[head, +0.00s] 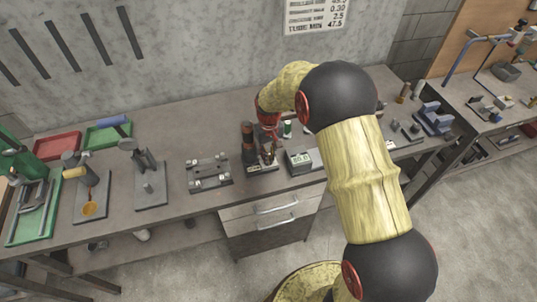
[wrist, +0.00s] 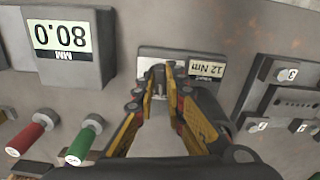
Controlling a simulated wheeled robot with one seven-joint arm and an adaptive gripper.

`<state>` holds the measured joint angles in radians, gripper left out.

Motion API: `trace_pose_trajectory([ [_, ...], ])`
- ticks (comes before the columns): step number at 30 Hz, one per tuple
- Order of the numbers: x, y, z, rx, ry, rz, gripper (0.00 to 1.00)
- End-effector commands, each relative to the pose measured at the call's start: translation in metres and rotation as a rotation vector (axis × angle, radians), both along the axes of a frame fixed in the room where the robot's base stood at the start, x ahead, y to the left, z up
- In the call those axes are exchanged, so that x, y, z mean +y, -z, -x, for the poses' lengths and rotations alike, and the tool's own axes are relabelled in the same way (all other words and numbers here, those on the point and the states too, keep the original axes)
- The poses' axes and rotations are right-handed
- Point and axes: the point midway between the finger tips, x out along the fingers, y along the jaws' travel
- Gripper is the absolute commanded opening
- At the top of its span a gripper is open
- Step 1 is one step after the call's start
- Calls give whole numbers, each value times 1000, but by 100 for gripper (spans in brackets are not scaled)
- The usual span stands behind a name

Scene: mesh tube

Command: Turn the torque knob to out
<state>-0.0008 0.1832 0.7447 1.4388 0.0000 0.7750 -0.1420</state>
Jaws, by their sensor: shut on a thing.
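In the wrist view, my gripper (wrist: 168,78) has its two yellow-and-black fingers close together over a small grey plate (wrist: 185,53). They are shut on what appears to be the torque knob; the fingers hide most of it, so its direction cannot be read. A label (wrist: 207,69) reading "12 Nm", upside down, lies just right of the fingertips on the plate. In the head view, my gripper (head: 268,150) is down at the bench, partly hidden by my arm, and the knob cannot be made out.
Red (wrist: 30,133) and green (wrist: 84,140) handled pieces lie close by. A grey block (wrist: 285,102) with numbered parts is at right. Several other fixtures line the bench (head: 215,160).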

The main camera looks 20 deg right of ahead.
Motion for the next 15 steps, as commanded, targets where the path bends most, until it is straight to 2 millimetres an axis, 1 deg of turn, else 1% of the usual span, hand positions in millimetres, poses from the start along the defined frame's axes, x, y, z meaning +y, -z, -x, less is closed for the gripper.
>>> trace_pose_trajectory([
  [15, -2, -1, -1, 0, -488, 0, 0],
])
